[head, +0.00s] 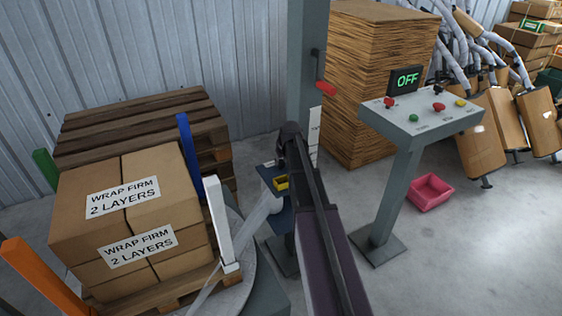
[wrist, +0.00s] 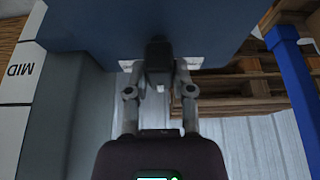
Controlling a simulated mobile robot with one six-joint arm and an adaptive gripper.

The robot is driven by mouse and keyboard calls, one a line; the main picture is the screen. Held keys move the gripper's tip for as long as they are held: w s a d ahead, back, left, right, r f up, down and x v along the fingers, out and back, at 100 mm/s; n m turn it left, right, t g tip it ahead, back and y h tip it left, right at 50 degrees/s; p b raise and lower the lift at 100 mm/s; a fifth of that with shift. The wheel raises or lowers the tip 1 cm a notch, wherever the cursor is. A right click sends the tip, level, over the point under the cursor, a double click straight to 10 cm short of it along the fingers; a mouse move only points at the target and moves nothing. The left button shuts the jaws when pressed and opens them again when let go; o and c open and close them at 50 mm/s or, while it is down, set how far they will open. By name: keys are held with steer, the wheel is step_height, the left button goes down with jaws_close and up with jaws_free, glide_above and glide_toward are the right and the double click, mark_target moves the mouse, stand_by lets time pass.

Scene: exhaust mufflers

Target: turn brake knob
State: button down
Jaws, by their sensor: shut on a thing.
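The brake knob (wrist: 158,60) is a dark, blocky piece at the edge of the blue carriage (wrist: 200,25) in the wrist view. My gripper (wrist: 159,72) has one finger on each side of it and is shut on it. The knob's far end is hidden against the carriage. In the head view the blue carriage (head: 270,194) sits on the grey post (head: 306,70), with a yellow part (head: 281,183) on it. My dark arm reaches up to it there and hides the knob and the fingertips.
Wrapped-label boxes (head: 128,215) stand on a pallet at the left, among blue (head: 190,155), white, green and orange uprights. A control stand (head: 420,118) reading OFF is at the right, near a pink bin (head: 430,192). A red handle (head: 326,89) sticks out from the post.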

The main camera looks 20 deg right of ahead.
steer(key=shift+c, duration=2.4)
jaws_free()
steer(key=shift+n, duration=0.5)
